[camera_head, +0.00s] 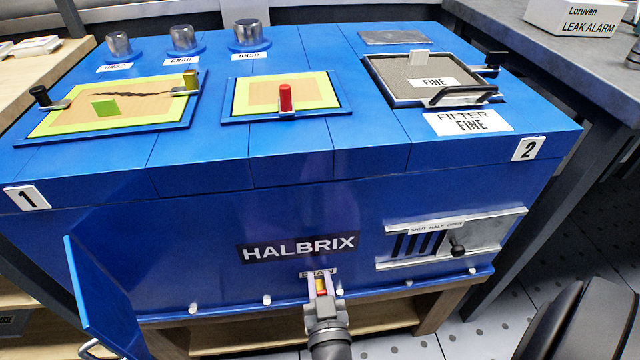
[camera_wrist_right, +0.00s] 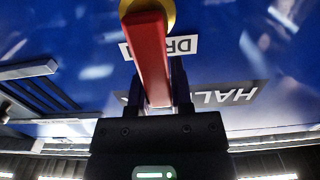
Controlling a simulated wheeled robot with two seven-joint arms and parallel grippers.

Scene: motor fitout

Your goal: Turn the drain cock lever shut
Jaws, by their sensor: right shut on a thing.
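The drain cock's red lever (camera_wrist_right: 148,55) runs from a round brass boss (camera_wrist_right: 168,12) straight into my right gripper (camera_wrist_right: 157,95) in the right wrist view. The fingers stand on both sides of the lever and are shut on it. In the head view my right gripper (camera_head: 321,286) is at the lower middle of the blue cabinet front, just below the HALBRIX plate. A small bit of red and yellow shows between its fingers, and the gripper partly covers the DRAIN label (camera_head: 318,273). My left gripper is not in view.
The blue cabinet (camera_head: 200,230) has an open door (camera_head: 98,295) at its lower left. A slotted shutter with a black knob (camera_head: 457,250) is right of the gripper. The top carries a red-handled panel (camera_head: 286,97), a filter tray (camera_head: 425,75) and several metal caps.

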